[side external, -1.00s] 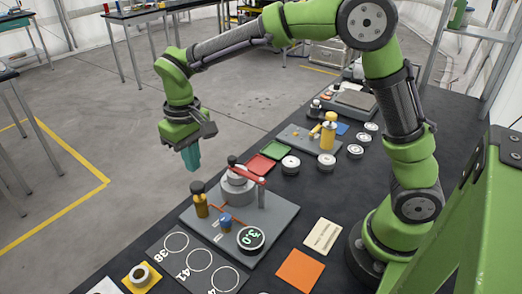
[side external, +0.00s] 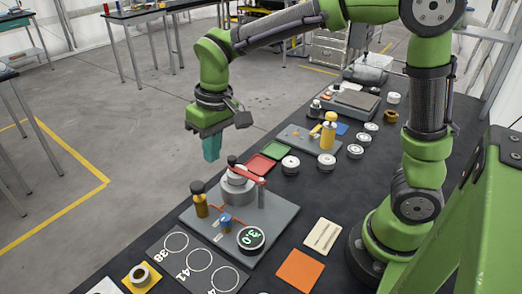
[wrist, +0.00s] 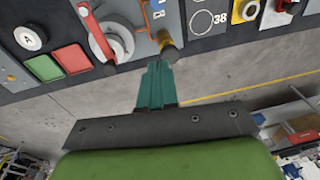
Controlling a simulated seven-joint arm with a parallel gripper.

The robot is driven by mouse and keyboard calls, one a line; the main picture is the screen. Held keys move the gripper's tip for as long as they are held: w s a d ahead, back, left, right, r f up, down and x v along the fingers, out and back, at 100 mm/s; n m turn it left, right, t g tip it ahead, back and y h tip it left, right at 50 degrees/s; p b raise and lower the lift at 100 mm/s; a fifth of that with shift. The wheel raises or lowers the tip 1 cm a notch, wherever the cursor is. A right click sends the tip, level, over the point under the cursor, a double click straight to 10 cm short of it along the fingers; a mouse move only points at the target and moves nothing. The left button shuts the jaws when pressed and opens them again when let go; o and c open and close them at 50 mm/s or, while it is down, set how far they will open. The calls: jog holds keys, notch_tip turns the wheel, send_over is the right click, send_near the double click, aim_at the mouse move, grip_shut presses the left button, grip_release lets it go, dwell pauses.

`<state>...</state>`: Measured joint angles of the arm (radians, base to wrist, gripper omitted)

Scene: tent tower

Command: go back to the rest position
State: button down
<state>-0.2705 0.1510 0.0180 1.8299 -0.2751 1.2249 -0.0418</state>
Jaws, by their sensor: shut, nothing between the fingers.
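My gripper (side external: 210,148) has teal fingers that are shut with nothing between them. In the side external view it hangs above the far-left edge of the black table, behind and above the grey device with the red lever, and apart from it. In the wrist view my gripper (wrist: 157,68) points toward the table edge, with bare floor under most of the picture. The grey device (side external: 275,218) carries a round silver body, a red bar (side external: 248,172), a brass post with a black knob (side external: 200,198) and a round display reading 3.0 (side external: 251,238).
A red pad (side external: 261,164) and a green pad (side external: 276,149) lie behind the device, beside several white-topped round pieces (side external: 291,164). A second grey plate carries a yellow cylinder (side external: 328,135). A board with numbered circles (side external: 196,262) lies in front.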

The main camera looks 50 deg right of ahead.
jog(key=s+d+r+m+t, duration=0.1)
jog(key=s+d+r+t, duration=0.1)
jog(key=s, duration=0.5)
jog(key=s+d+r+m+t+y, duration=0.1)
jog(key=s+d+r+m+t, duration=0.1)
jog(key=s+d, duration=0.4)
jog(key=shift+s+d+r+m+t, duration=0.3)
jog(key=shift+s+d+r+t, duration=0.25)
jog(key=shift+t, duration=0.45)
jog(key=c, duration=1.8)
grip_release()
jog(key=shift+w+a+r, duration=0.1)
jog(key=shift+w, duration=0.05)
jog(key=shift+c, duration=0.2)
dwell(2.7)
